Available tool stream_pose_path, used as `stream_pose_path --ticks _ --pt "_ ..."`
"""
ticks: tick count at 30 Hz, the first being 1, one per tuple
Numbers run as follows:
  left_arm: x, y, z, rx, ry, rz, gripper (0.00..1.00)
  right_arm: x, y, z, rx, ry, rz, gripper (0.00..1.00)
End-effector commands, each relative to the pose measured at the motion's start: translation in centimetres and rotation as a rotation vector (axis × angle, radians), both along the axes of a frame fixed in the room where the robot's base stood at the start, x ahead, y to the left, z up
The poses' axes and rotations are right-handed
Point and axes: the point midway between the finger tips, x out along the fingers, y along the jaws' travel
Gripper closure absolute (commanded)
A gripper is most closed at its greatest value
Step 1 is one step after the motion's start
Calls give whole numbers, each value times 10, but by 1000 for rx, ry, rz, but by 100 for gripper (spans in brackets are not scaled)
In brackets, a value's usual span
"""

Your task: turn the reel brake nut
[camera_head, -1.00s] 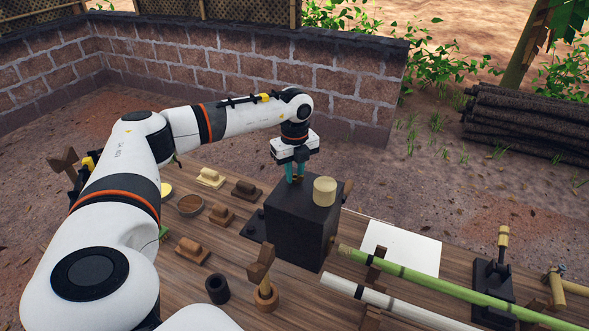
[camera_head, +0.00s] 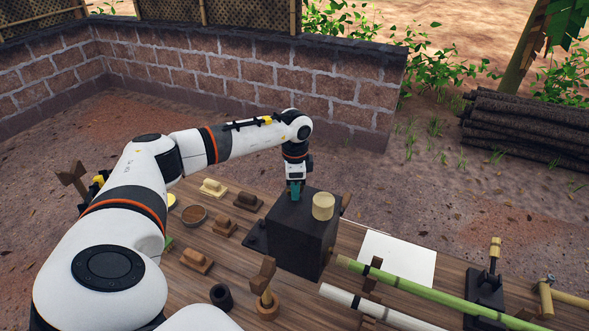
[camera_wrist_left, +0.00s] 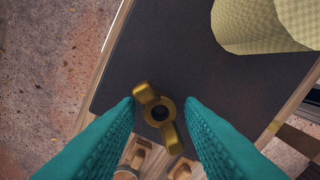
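The reel brake nut (camera_wrist_left: 159,112) is a brass wing nut with two wings and a round hole in the middle. In the left wrist view it sits on the dark top of a black box (camera_head: 297,243), its wings lying at a slant. My left gripper (camera_wrist_left: 160,101) has teal ribbed fingers, open on either side of the nut, with a gap showing at each side. In the head view the left gripper (camera_head: 295,194) points down at the box top and hides the nut. My right gripper is in neither view.
A cream roll (camera_head: 323,206) stands on the box, close to the right of the left gripper. The wooden table (camera_head: 345,318) also holds a white sheet (camera_head: 397,258), a green bamboo pole (camera_head: 430,289), a dark cup (camera_head: 221,296) and small wooden blocks.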

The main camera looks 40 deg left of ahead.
Motion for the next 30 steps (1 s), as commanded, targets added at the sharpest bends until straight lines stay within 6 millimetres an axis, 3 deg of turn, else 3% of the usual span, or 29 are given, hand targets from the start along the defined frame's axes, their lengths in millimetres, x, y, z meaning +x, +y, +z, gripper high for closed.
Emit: stream_pose_path --ticks 2,14,30 --pt "0 0 0 0 0 -1 53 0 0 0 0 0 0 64" --pt "0 0 8 1 -1 -3 53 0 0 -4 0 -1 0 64" --pt "1 0 107 0 -3 -2 53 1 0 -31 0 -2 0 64"
